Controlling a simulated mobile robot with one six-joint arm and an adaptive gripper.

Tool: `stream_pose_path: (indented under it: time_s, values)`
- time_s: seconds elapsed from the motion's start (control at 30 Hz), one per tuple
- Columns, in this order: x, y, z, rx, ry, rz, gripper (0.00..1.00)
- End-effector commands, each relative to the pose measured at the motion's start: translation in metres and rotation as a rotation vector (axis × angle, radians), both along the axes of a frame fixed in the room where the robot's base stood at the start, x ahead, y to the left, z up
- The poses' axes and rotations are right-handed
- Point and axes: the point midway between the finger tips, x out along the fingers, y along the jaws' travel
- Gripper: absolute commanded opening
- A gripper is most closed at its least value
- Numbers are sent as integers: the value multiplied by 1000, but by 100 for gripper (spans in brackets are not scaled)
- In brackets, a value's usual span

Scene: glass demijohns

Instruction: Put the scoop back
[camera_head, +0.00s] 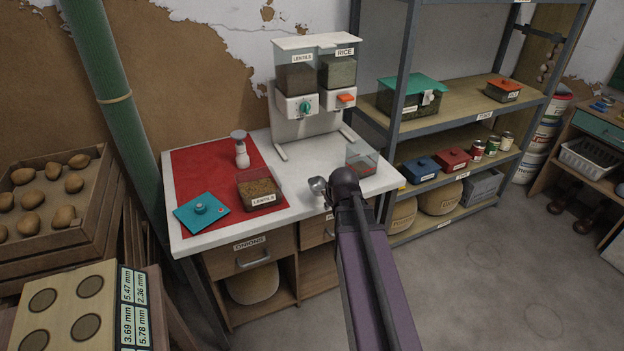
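I cannot make out a scoop for certain. A small silvery rounded piece (318,185) shows at the counter's front edge, just left of the dark joint of my arm. I cannot tell whether it is the scoop or a part of my arm. My arm rises from the bottom of the view to this joint, and my gripper's fingers do not show. An open clear container labelled LENTILS (260,192) holds brown lentils on the red mat (205,165). A twin dispenser labelled LENTILS and RICE (318,85) stands behind.
A clear container with something reddish (361,157) stands at the right of the white counter (300,150). A white-and-grey shaker-like item (241,150) stands on the mat. Metal shelves (470,122) with boxes and tins are at the right. A potato crate (50,230) is at the left.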

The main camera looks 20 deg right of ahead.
Motion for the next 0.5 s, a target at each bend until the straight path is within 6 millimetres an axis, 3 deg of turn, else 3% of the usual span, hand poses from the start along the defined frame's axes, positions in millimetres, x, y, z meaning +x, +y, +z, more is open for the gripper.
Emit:
stream_pose_path:
  time_s: [0.5]
  values:
    - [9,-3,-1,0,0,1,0]
